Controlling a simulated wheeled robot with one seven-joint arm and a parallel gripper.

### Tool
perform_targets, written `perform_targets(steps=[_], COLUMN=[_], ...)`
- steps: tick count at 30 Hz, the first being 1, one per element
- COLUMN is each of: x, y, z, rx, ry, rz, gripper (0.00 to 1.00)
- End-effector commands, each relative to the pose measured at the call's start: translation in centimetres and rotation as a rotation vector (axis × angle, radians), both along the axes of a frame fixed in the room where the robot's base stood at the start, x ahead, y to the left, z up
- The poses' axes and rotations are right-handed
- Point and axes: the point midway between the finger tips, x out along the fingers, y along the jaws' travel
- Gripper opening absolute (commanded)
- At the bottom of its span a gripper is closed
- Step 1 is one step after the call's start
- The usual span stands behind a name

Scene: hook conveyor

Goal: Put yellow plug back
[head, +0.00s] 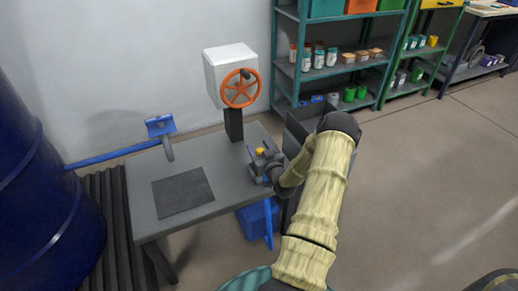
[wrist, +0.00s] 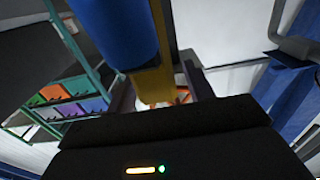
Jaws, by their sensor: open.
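A small yellow piece (head: 261,152), which looks like the yellow plug, shows at my gripper (head: 260,155) over the right side of the grey table. In the wrist view, a yellow part (wrist: 152,90) lies between the two dark fingers of my gripper (wrist: 160,92), below a large blue cylinder (wrist: 118,35). I cannot tell whether the blue and yellow parts are joined. The fingers stand apart. I cannot tell whether either finger touches the yellow part. The place where the plug belongs cannot be made out.
The grey table (head: 222,180) carries a dark mat (head: 183,191). A white box (head: 222,70) with an orange handwheel (head: 240,90) stands on a post at the back. A blue bin (head: 252,222) sits below.

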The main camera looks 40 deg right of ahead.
Motion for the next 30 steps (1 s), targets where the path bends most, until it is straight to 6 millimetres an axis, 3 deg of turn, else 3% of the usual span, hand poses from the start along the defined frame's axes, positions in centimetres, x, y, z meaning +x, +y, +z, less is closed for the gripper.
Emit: perform_targets(steps=[5, 19, 24, 30], x=[-1.7, -10.3, -11.7, -11.8], y=[0.4, 2.4, 2.7, 2.7], z=[0.1, 0.1, 0.1, 0.1], rx=[0.001, 0.001, 0.001, 0.0], ry=[0.002, 0.002, 0.001, 0.0], rz=[0.0, -0.002, -0.002, -0.002], gripper=[0.52, 0.52, 0.52, 0.52])
